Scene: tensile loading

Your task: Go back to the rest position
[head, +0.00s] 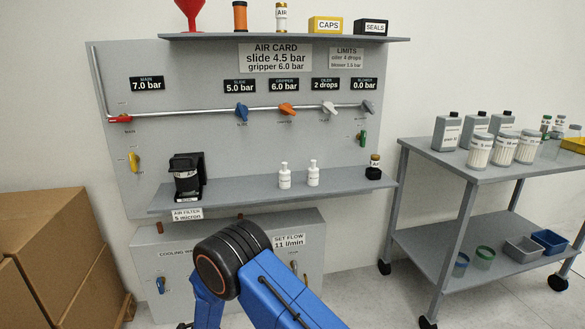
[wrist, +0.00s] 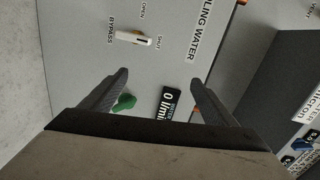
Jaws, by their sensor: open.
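My gripper (wrist: 160,85) shows in the wrist view with its two dark fingers spread wide and nothing between them. It faces the cooling water panel (wrist: 180,20), apart from it as far as I can tell. A white bypass handle (wrist: 133,39) lies beyond the fingers, between the words OPEN and SHUT. A green handle (wrist: 124,103) shows beside the left finger, and a dark display (wrist: 169,103) reading 0 l/min sits between the fingers. In the head view my blue arm reaches down in front of the cooling cabinet (head: 310,235); the gripper is hidden there.
A grey shelf (head: 240,193) juts out above the cabinet, holding a black air filter (head: 186,175) and two white bottles (head: 284,176). Cardboard boxes (head: 60,250) stand at left. A grey cart (head: 440,165) with bottles stands at right. Floor shows between cabinet and cart.

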